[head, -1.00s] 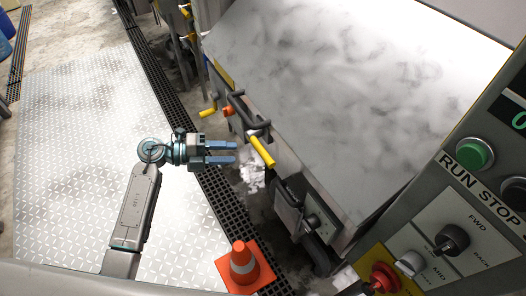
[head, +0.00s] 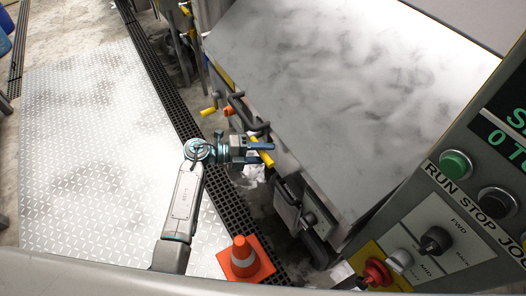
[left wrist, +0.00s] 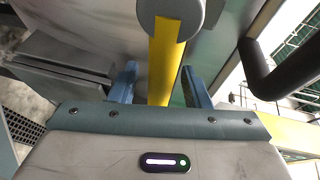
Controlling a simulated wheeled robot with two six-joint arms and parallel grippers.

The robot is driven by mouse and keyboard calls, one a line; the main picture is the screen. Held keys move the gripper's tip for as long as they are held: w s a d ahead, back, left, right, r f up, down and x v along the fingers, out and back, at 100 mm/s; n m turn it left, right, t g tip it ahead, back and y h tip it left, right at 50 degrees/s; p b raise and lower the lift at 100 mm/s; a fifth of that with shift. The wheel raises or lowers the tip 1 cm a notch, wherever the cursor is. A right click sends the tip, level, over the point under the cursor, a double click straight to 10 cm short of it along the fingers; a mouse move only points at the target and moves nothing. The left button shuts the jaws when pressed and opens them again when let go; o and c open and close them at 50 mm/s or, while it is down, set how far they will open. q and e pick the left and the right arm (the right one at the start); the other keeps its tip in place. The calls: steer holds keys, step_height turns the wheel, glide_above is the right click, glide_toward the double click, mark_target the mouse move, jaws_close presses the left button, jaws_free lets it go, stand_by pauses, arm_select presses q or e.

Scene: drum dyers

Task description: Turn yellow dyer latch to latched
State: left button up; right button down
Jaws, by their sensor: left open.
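The yellow latch handle (head: 264,154) is on the front edge of the large grey dyer (head: 340,90). In the left wrist view the yellow handle (left wrist: 165,62) runs from a round grey hub (left wrist: 170,12) down between my two blue fingers. My left gripper (head: 268,151) is open, with a finger on each side of the handle. Gaps show between handle and fingers in the wrist view, so it is not gripped. The handle's lower end is hidden behind the gripper body. My right gripper is not in view.
An orange cone (head: 242,258) stands on the floor near my left arm. A control panel (head: 450,215) with a green button is at the right. A dark bent bar (left wrist: 275,75) is close to the right finger in the wrist view.

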arm_select(q)
steer(key=c, duration=0.9)
jaws_close()
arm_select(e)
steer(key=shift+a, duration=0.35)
